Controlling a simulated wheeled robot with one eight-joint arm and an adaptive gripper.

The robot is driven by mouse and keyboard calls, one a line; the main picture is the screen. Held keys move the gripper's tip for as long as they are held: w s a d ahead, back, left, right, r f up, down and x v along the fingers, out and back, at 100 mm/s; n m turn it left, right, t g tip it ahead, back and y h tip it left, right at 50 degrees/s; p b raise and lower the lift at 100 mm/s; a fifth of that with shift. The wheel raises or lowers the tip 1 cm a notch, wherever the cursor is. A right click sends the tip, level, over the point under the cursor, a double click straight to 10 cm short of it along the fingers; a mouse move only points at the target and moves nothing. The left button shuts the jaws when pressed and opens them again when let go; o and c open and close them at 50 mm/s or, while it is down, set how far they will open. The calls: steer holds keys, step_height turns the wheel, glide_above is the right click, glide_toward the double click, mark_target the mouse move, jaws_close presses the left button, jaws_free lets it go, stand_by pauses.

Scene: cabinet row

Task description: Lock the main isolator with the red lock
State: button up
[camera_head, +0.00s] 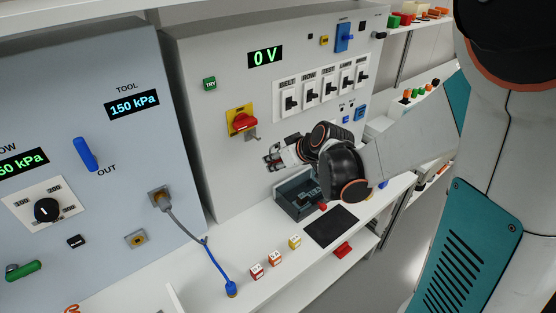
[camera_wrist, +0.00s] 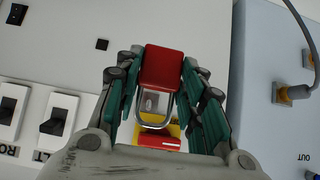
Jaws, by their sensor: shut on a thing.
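The main isolator (camera_head: 243,121) is a red rotary handle on a yellow plate on the grey cabinet with the 0 V display. A small grey part shows just below it. My gripper (camera_head: 272,158) is below and right of the isolator, close to the cabinet front. In the wrist view, my gripper (camera_wrist: 160,85) is shut on the red lock (camera_wrist: 163,67), its fingers on both sides of the body. The lock's metal shackle (camera_wrist: 155,118) points toward the red isolator handle (camera_wrist: 158,141) and overlaps its yellow plate in view. I cannot tell whether they touch.
A row of black switches (camera_head: 320,90) is right of the isolator, with a green TRY button (camera_head: 209,84) above left. An open dark box (camera_head: 298,198), a black mat (camera_head: 331,226) and small tagged blocks (camera_head: 275,258) occupy the shelf.

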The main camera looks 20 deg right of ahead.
steer(key=shift+w+a+f+b, duration=0.35)
steer(key=shift+w+a+b, duration=0.2)
steer(key=shift+w, duration=1.15)
steer(key=shift+w+a+f+b, duration=0.3)
steer(key=shift+w+a+b, duration=0.3)
steer(key=shift+w, duration=1.15)
steer(key=shift+w+a+f+b, duration=0.35)
steer(key=shift+w+a+b, duration=0.2)
steer(key=shift+w, duration=1.15)
steer(key=o, duration=1)
